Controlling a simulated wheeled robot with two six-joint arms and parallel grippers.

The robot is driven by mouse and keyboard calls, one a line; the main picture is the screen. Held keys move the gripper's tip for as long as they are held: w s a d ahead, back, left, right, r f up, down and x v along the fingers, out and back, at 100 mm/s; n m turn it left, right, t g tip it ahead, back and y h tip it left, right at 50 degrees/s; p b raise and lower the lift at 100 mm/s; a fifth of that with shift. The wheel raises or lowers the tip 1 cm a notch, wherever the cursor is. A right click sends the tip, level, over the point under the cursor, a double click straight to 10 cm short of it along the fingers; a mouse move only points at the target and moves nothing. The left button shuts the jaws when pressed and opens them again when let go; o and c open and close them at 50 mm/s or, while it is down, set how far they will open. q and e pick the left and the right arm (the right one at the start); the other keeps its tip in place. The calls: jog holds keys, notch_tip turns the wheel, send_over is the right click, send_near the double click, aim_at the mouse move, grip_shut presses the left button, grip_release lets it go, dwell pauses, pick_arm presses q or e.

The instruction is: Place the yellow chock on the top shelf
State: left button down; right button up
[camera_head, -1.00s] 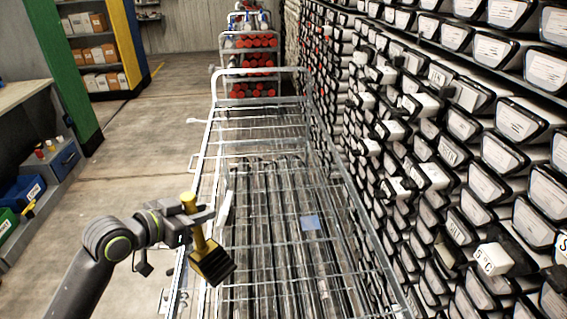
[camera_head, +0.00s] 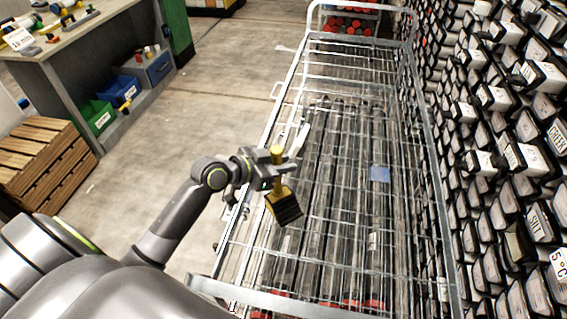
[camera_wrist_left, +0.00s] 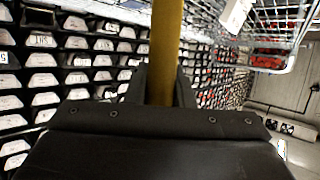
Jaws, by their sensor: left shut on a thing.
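The yellow chock (camera_head: 284,206) has a yellow upright handle and a dark ribbed block at its lower end. My left gripper (camera_head: 277,168) is shut on the handle, and the block hangs below the fingers. In the left wrist view the handle (camera_wrist_left: 165,45) stands between the dark fingers. In the head view the chock shows in front of the left side of a metal wire cart (camera_head: 290,85). Its height above the cart's wire top cannot be told. My right gripper is not in view.
Long clear tubes (camera_head: 345,150) lie beneath the cart's wire top, with a blue patch (camera_head: 380,174) among them. A wall of labelled core boxes (camera_head: 500,150) stands close on the right. A workbench (camera_head: 75,35) and wooden crate (camera_head: 45,165) stand left; the floor between is clear.

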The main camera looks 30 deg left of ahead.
pick_arm(q)
jog(key=shift+d+f, duration=0.1)
jog(key=shift+f, duration=0.05)
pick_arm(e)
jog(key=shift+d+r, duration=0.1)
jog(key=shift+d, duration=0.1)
pick_arm(q)
jog(key=shift+f, duration=0.15)
jog(key=c, duration=1.4)
grip_release()
jog(key=shift+o, duration=0.7)
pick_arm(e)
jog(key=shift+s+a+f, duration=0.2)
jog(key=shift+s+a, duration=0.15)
